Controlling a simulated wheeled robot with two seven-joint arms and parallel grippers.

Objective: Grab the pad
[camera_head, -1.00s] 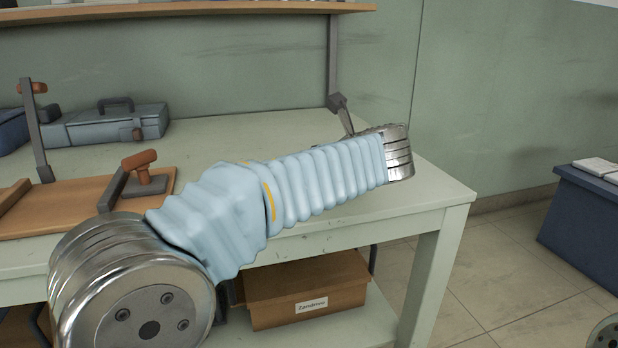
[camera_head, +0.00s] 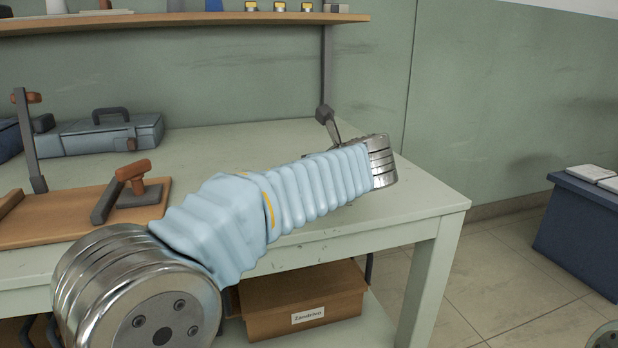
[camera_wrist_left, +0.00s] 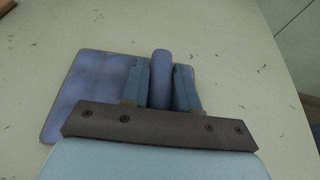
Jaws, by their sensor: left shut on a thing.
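The pad (camera_wrist_left: 85,95) is a flat, blue-violet quilted piece lying on the pale green table in the left wrist view. A raised, rounded blue part (camera_wrist_left: 161,77) stands between the two blue fingers of my left gripper (camera_wrist_left: 161,88), which is shut on it. The fingers and dark gripper bar cover part of the pad. In the head view my left arm reaches over the table, and its far end hides the gripper and the pad. My right gripper is in neither view.
The table (camera_head: 270,145) has a clear top around the arm's end. A wooden board with a clamp (camera_head: 133,185) and a blue-grey case (camera_head: 100,135) are at left. A shelf (camera_head: 200,20) runs above. A cardboard box (camera_head: 303,302) is below; a dark blue cabinet (camera_head: 580,225) stands right.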

